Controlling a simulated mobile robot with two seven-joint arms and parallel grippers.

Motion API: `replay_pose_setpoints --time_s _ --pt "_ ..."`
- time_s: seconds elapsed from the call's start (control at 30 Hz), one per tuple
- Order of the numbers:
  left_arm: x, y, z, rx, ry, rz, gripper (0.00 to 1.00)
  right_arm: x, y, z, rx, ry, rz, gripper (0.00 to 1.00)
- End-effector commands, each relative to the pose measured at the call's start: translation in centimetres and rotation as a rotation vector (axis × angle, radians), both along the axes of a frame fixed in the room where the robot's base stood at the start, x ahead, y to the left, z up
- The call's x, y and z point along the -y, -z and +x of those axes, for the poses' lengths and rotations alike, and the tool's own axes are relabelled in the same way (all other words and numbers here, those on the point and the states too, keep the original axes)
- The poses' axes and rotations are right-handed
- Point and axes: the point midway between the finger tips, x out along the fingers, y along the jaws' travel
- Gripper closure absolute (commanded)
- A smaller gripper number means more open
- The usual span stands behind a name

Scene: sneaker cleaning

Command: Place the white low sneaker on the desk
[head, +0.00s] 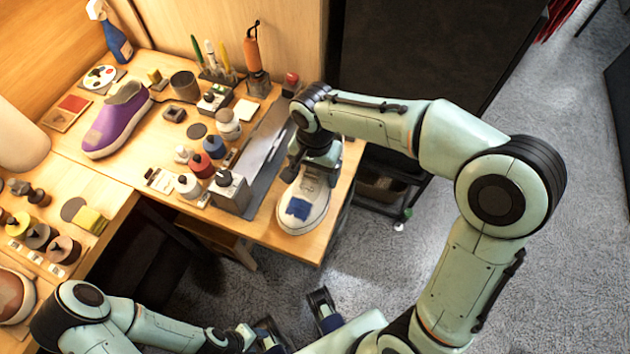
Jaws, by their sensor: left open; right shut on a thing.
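The white low sneaker (311,211), with a blue patch on its toe, is at the right front corner of the wooden desk (345,178). Its toe points toward the front edge. My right gripper (313,163) reaches down from above and is shut on the sneaker's heel end, which it partly hides. I cannot tell whether the sole touches the desk top. My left gripper (297,324) is open and empty, low in front of the desk over the carpet.
A grey mat (265,150) lies left of the sneaker. Several bottles and a grey box (230,191) stand beside it. A purple sneaker (118,122) sits further left. A dark cabinet (415,55) stands behind the desk; open carpet lies to the right.

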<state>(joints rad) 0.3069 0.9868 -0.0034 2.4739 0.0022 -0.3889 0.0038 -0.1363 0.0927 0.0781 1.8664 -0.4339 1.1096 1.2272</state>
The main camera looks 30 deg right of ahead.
Motion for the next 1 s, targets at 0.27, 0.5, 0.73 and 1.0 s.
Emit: replay_pose_setpoints --time_s 0.27,0.5,0.73,1.0 --pt "0.0 0.4 0.1 0.007 -0.001 0.001 0.49 0.0 3.3 0.0 -0.003 0.000 0.000 0.60" --pt "0.0 0.5 0.2 0.011 -0.003 0.001 0.49 0.0 4.7 0.0 0.002 0.000 0.001 0.60" --pt "0.0 0.7 0.3 0.012 -0.003 0.001 0.49 0.0 4.8 0.0 0.002 0.000 0.001 0.60" --pt "0.0 0.7 0.3 0.014 -0.002 0.002 0.49 0.0 5.0 0.0 0.001 0.000 0.001 0.00"
